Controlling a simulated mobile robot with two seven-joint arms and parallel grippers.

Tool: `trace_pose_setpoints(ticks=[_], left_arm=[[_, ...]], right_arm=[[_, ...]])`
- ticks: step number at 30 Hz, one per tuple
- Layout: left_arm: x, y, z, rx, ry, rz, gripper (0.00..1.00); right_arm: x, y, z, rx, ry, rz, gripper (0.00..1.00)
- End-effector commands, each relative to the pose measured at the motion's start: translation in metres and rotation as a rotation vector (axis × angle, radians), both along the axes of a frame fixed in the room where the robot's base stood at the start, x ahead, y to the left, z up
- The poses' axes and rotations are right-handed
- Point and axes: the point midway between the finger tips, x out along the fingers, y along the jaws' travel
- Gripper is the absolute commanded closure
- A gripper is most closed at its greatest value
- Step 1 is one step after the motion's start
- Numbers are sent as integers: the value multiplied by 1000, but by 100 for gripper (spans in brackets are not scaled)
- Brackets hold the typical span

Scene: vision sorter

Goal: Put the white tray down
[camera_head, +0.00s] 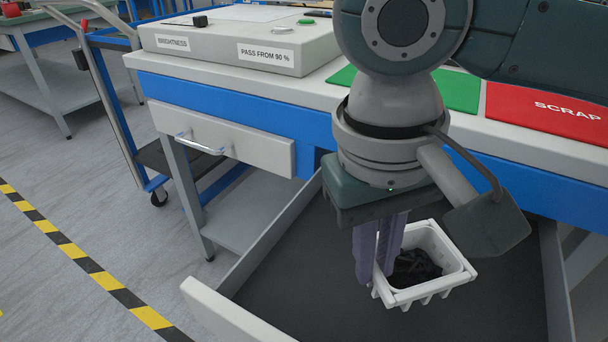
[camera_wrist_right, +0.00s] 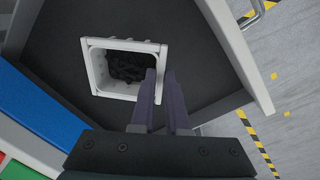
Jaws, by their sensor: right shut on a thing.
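The white tray (camera_head: 452,252) is a small ribbed bin with dark parts (camera_head: 415,267) in it. It is over the dark floor of the open drawer (camera_head: 310,262). My right gripper (camera_head: 375,270) points down and is shut on the tray's left wall. In the right wrist view the purple fingers of my right gripper (camera_wrist_right: 163,92) clasp one wall of the white tray (camera_wrist_right: 95,68). I cannot tell whether the tray's base touches the drawer floor. My left gripper is in neither view.
The drawer's front panel (camera_head: 235,312) and side walls surround the tray, with bare drawer floor around it. Above are the bench with a green mat (camera_head: 455,92), a red SCRAP mat (camera_head: 550,112) and a labelled console (camera_head: 240,40). A closed drawer (camera_head: 225,140) is at left.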

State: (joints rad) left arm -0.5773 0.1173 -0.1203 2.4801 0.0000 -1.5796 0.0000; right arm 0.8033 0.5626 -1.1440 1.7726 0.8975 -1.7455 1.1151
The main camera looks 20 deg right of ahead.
Motion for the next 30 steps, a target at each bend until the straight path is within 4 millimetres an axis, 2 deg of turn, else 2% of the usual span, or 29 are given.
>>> trace_pose_setpoints(ticks=[5, 10, 22, 23, 30], left_arm=[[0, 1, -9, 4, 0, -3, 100], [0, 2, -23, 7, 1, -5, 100], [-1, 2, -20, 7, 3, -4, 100], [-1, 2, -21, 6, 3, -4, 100], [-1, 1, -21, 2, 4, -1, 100]], right_arm=[[0, 0, -17, -1, 0, 0, 100], [0, 0, -44, -2, 0, 0, 100], [0, 0, -48, 0, 0, 1, 100], [0, 0, -48, 0, 0, 1, 84], [0, 0, -48, 0, -1, 0, 57]])
